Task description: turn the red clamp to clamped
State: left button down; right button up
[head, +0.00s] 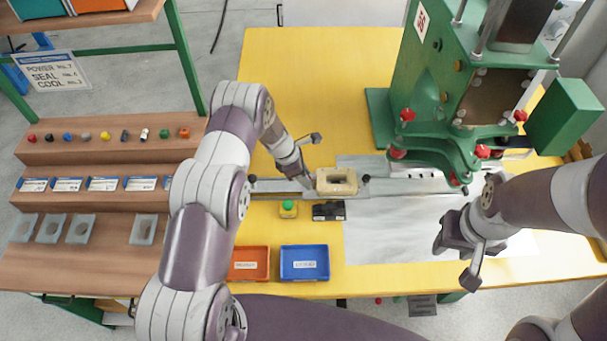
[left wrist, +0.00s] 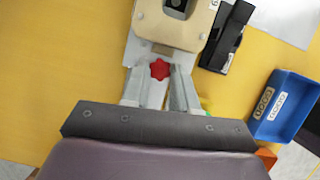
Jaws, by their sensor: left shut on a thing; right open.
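The red clamp (left wrist: 160,69) is a small star-shaped knob beside the beige block (left wrist: 178,22) in the left wrist view. My left gripper (left wrist: 158,78) has a finger on each side of it and is shut on it. In the head view my left gripper (head: 304,184) is at the left end of the beige block (head: 337,174), on a grey rail; the clamp is hidden there by the gripper. How far the clamp is turned cannot be told. My right gripper (head: 457,256) is open and empty above the grey sheet at right.
A green press (head: 450,85) with several red knobs stands behind right. A black device (head: 328,211), a green button (head: 288,205), an orange bin (head: 249,264) and a blue bin (head: 304,263) sit in front of the rail. The yellow table behind the rail is clear.

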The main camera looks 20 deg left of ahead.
pick_arm(q)
jog(key=n+b, duration=0.1)
jog(key=n, duration=0.1)
jog(key=n+t, duration=0.1)
jog(key=shift+s+d+f+n+y+b, duration=0.1)
jog(key=shift+s+f+n+y+b, duration=0.05)
jog(key=shift+n+y+b, duration=0.2)
jog(key=n+b, duration=0.1)
jog(key=n, duration=0.1)
jog(key=n+t+y+b, duration=0.1)
jog(key=n+b, duration=0.1)
jog(key=n, duration=0.1)
jog(key=shift+s+d+n+t+y, duration=0.1)
jog(key=shift+d+n+t+y, duration=0.1)
jog(key=shift+n+t+y, duration=0.1)
jog(key=shift+d+n+y, duration=0.1)
jog(key=shift+n+y, duration=0.35)
jog(key=shift+n, duration=0.7)
jog(key=shift+d+r+n+y, duration=0.15)
jog(key=shift+n+y, duration=0.45)
jog(key=shift+n, duration=0.8)
jog(key=c, duration=0.9)
grip_release()
